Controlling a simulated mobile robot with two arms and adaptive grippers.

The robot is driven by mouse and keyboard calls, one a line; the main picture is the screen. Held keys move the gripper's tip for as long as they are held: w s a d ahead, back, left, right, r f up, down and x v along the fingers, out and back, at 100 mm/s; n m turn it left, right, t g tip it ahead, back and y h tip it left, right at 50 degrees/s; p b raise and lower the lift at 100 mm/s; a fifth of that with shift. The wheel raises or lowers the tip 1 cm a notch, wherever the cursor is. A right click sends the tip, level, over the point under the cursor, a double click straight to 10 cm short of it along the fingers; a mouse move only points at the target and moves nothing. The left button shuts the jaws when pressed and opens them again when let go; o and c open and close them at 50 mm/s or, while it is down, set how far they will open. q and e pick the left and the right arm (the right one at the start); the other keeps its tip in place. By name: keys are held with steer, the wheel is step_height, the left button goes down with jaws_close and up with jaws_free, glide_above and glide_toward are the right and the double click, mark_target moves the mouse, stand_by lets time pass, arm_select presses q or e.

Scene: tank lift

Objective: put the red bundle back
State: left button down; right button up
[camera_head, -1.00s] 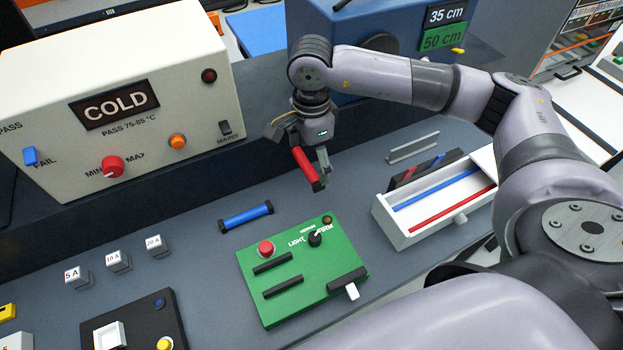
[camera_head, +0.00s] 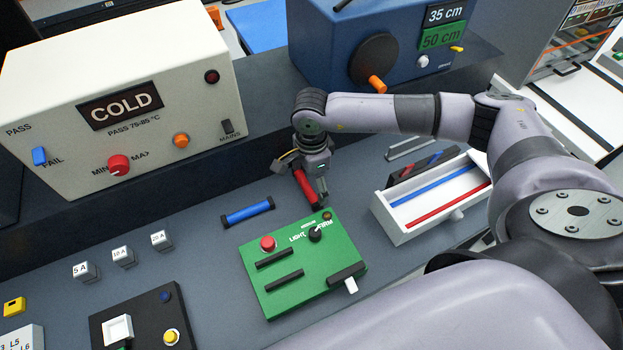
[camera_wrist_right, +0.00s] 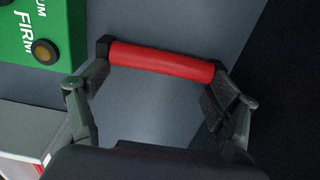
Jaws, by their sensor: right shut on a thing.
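The red bundle (camera_head: 305,187) is a red rod with black ends. My right gripper (camera_head: 313,192) is shut on it, just behind the green panel's far right corner in the head view. In the right wrist view the red bundle (camera_wrist_right: 160,62) lies across between the two fingers, held at its ends. I cannot tell whether it touches the bench. A blue bundle (camera_head: 247,212) lies on the bench to the left. A white tray (camera_head: 405,230) with a blue strip and a red strip inside stands to the right. My left gripper is not in view.
The green panel (camera_head: 330,272) with knobs and black slots stands close in front of the gripper; its corner also shows in the wrist view (camera_wrist_right: 40,20). A white COLD box (camera_head: 60,120) and a blue machine (camera_head: 330,50) stand behind. Bare bench lies around the blue bundle.

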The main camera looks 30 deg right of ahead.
steer(key=shift+f, duration=0.2)
steer(key=o, duration=1)
steer(key=shift+r, duration=0.1)
steer(key=shift+r, duration=0.15)
step_height(320, 180, up, 12)
steer(key=b, duration=0.3)
